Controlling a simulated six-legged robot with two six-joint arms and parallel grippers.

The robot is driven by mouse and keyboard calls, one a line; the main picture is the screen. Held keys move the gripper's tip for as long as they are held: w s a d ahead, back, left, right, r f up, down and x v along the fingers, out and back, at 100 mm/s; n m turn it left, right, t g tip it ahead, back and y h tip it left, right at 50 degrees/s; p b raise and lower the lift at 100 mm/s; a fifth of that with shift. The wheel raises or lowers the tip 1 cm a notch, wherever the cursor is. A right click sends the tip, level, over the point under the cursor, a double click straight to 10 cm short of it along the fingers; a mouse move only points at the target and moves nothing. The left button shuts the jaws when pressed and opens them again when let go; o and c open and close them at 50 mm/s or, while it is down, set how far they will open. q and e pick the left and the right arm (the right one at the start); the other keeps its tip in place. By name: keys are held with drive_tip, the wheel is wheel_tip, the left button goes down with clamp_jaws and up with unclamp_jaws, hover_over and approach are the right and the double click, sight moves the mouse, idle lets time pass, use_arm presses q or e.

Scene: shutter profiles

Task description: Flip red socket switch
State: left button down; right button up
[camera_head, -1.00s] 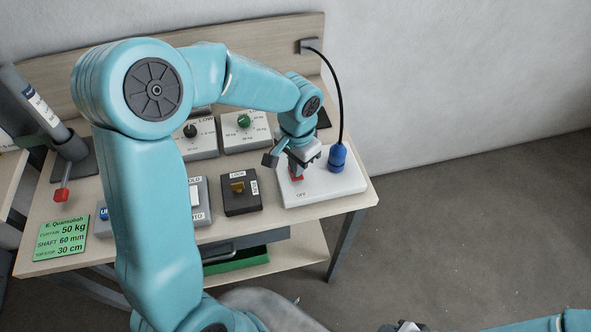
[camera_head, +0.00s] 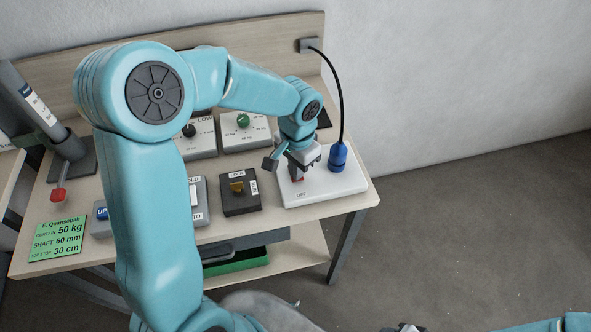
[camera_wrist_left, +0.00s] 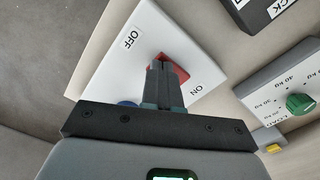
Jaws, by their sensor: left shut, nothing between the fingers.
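The red socket switch (camera_head: 298,180) sits on a white socket board at the right end of the bench. In the left wrist view the red switch (camera_wrist_left: 180,71) lies between the labels OFF and ON. My left gripper (camera_head: 303,166) points down at the switch and is shut with nothing in it. In the left wrist view its closed fingertips (camera_wrist_left: 160,66) overlap the red switch and hide part of it; I cannot tell whether they touch. A small part of my right gripper (camera_head: 406,327) shows at the bottom edge, too cut off to read.
A blue plug (camera_head: 338,157) with a black cable stands on the socket board (camera_head: 345,184), close to my left gripper. A black lock box (camera_head: 240,204) is to its left. Dial boxes (camera_head: 246,140) stand behind. The floor at the right is clear.

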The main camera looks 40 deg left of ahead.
use_arm(q)
drive_tip(key=shift+f, duration=0.1)
drive_tip(key=shift+s, duration=0.1)
drive_tip(key=shift+r+p, duration=0.4)
drive_tip(key=shift+r, duration=0.1)
wheel_tip(320, 180, up, 2)
drive_tip(key=shift+r+p, duration=0.25)
drive_tip(key=shift+p, duration=0.65)
wheel_tip(320, 180, up, 2)
drive_tip(key=shift+r+p, duration=0.1)
drive_tip(key=shift+p, duration=0.7)
drive_tip(key=shift+r+p, duration=0.5)
drive_tip(key=shift+r, duration=0.25)
drive_tip(key=shift+f, duration=0.15)
